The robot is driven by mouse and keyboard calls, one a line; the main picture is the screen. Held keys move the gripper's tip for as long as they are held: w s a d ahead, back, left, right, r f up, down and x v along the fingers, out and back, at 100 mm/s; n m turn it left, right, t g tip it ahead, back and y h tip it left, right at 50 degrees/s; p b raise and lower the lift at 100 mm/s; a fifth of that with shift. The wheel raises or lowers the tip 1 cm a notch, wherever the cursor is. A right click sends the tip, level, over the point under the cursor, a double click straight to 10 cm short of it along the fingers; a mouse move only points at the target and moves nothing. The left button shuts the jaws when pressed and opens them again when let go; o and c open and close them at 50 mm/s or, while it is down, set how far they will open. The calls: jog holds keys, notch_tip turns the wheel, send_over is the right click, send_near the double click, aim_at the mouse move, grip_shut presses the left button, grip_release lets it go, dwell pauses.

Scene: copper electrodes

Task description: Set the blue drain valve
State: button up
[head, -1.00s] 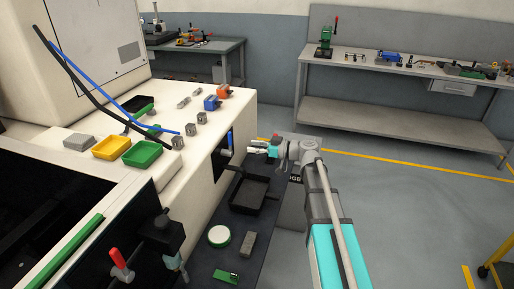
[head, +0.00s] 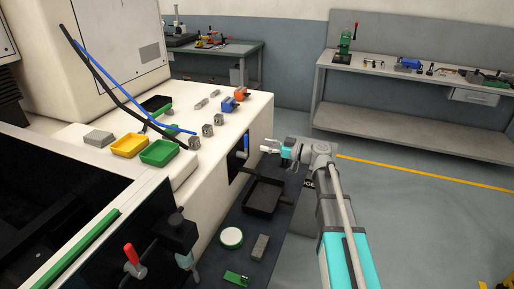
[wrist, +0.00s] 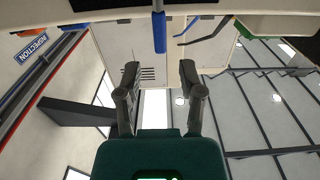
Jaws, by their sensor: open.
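The blue valve handle (head: 246,142) is a small upright blue bar on the dark recessed panel in the side of the white machine. In the wrist view a blue handle (wrist: 159,32) hangs vertically at top centre, beyond the fingertips. My gripper (head: 265,149) is just right of the valve in the head view, pointing toward the machine side. In the wrist view my gripper (wrist: 160,75) has its two dark fingers spread, with nothing between them. The handle appears apart from the fingers; the exact gap cannot be told.
A grey pipe fitting (head: 239,155) sticks out below the valve. A black tray (head: 263,197), a round white-and-green container (head: 231,237) and a grey block (head: 261,246) are on the dark shelf below. A red-handled valve (head: 132,254) is at front left. Yellow (head: 128,145) and green trays (head: 160,152) sit on top.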

jog(key=x, duration=0.6)
jog(key=shift+w+a, duration=0.15)
jog(key=shift+a, duration=0.2)
jog(key=shift+w+a, duration=0.15)
jog(key=shift+a, duration=0.2)
dwell(0.4)
grip_shut()
